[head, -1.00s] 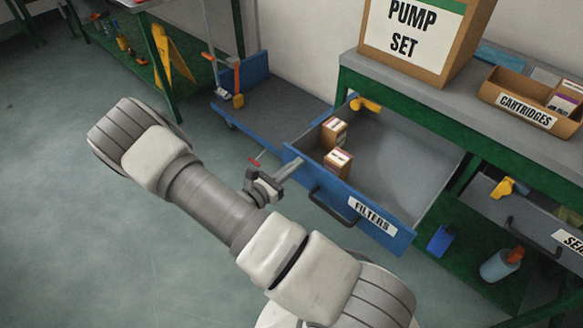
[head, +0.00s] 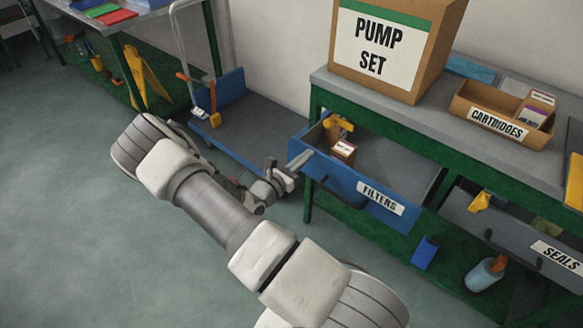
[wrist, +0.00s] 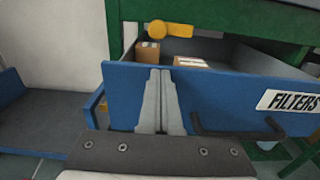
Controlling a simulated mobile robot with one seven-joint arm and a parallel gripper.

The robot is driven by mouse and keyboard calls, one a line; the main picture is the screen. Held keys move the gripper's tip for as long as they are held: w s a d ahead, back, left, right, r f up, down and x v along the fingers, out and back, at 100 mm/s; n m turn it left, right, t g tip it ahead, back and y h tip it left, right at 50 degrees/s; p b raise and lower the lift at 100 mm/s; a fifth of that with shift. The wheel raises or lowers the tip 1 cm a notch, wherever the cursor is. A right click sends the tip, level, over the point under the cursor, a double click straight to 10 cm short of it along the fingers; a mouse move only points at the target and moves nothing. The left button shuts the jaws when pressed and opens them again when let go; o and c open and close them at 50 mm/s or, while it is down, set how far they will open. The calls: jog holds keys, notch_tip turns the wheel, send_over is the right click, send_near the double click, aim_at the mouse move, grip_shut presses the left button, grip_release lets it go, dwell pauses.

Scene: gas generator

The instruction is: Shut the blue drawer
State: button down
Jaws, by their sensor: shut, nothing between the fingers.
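The blue drawer (head: 340,181), labelled FILTERS, stands partly open under the grey bench top. It also shows in the wrist view (wrist: 222,88), with its dark handle (wrist: 238,132) right of my fingers. Small cardboard boxes (wrist: 148,52) lie inside it. My gripper (head: 303,158) is shut and empty, with its fingers against or very near the left part of the drawer front. In the wrist view the closed fingertips (wrist: 160,74) overlap the front, left of the handle. Exact contact is hard to tell.
A yellow part (wrist: 172,29) sits at the bench edge above the drawer. The grey SEALS drawer (head: 515,240) is at the right. A blue flatbed trolley (head: 240,140) stands left of the bench. Open floor (head: 90,230) lies at the left.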

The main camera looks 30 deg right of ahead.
jog(key=x, duration=1.3)
jog(key=shift+w+d, duration=0.1)
jog(key=shift+d, duration=0.1)
jog(key=shift+r, duration=0.15)
